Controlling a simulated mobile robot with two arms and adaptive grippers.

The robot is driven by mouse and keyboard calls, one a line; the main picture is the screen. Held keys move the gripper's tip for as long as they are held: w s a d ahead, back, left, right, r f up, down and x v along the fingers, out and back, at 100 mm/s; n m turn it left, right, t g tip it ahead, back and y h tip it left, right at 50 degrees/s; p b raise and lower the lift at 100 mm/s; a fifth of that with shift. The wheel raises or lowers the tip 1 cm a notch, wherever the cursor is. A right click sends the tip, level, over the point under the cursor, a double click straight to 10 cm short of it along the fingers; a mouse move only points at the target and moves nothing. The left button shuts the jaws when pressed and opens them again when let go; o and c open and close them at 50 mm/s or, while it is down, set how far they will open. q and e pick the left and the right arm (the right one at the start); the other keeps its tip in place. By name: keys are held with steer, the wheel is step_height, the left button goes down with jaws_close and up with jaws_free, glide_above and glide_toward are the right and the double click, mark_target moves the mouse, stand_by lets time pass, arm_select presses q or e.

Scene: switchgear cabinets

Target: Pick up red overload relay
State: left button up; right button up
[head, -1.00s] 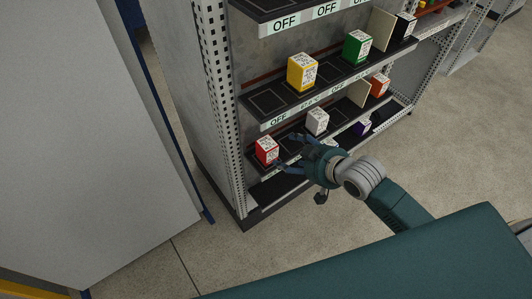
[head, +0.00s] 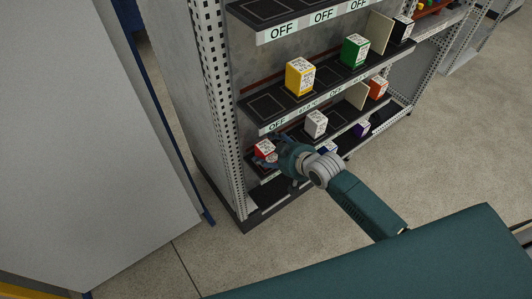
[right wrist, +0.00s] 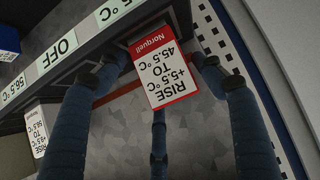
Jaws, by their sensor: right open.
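The red overload relay (head: 265,149) sits at the left end of a low shelf in the head view, partly hidden by my right gripper. In the right wrist view the relay (right wrist: 161,70) shows its white labelled face with red edges. My right gripper (head: 271,156) is at the relay in the head view. Its fingers (right wrist: 160,75) are open, one on each side of the relay, with a third finger below it in the wrist picture. I cannot tell whether any finger touches it. My left gripper is not in view.
A white relay (head: 316,123) stands to the right on the same shelf. Yellow (head: 300,77) and green (head: 355,51) relays stand on the shelf above. A perforated upright (head: 225,110) rises just left of the red relay. Open floor (head: 450,140) lies to the right.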

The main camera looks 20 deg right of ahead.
steer(key=c, duration=1.1)
steer(key=shift+c, duration=0.3)
steer(key=shift+s+r, duration=0.1)
steer(key=shift+r, duration=0.05)
